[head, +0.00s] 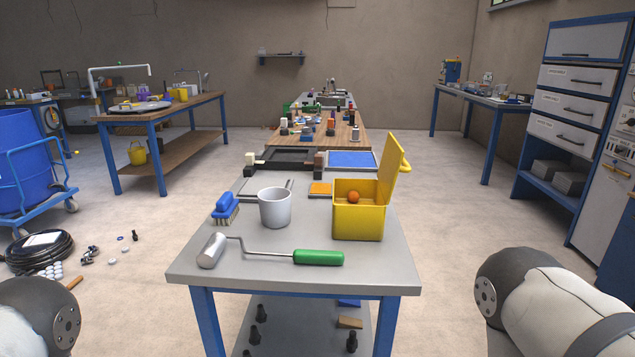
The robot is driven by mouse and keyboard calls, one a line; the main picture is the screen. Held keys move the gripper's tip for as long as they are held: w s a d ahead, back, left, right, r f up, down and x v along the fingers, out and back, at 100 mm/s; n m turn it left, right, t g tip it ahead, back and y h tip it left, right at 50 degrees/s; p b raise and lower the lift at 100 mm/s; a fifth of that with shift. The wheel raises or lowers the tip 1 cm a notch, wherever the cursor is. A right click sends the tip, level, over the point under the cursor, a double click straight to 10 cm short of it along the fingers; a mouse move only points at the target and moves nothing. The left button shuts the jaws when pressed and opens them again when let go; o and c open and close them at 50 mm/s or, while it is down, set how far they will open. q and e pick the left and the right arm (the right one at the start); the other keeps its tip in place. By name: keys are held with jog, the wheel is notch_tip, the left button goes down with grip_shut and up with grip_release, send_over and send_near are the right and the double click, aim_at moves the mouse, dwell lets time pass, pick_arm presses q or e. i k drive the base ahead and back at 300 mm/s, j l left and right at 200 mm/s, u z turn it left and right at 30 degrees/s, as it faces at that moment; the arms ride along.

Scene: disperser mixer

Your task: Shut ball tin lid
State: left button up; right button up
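A yellow tin (357,222) stands on the near grey table at its right side. Its yellow lid (390,168) stands open, tilted up at the right edge of the tin, with a yellow handle (405,165) on its far side. An orange ball (353,197) shows inside the tin near its top. My arms show only at the lower left and lower right corners, both apart from the table. Neither gripper is in the picture.
On the grey table (225,275) lie a paint roller with green handle (318,257), a grey cup (275,208) and a blue brush (226,208). The front right tabletop is clear.

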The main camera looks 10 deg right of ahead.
aim_at(392, 157)
jog(key=l+u, duration=0.1)
jog(key=l, duration=0.75)
jog(key=l+u, duration=0.1)
jog(key=l, duration=0.8)
jog(key=k, duration=0.05)
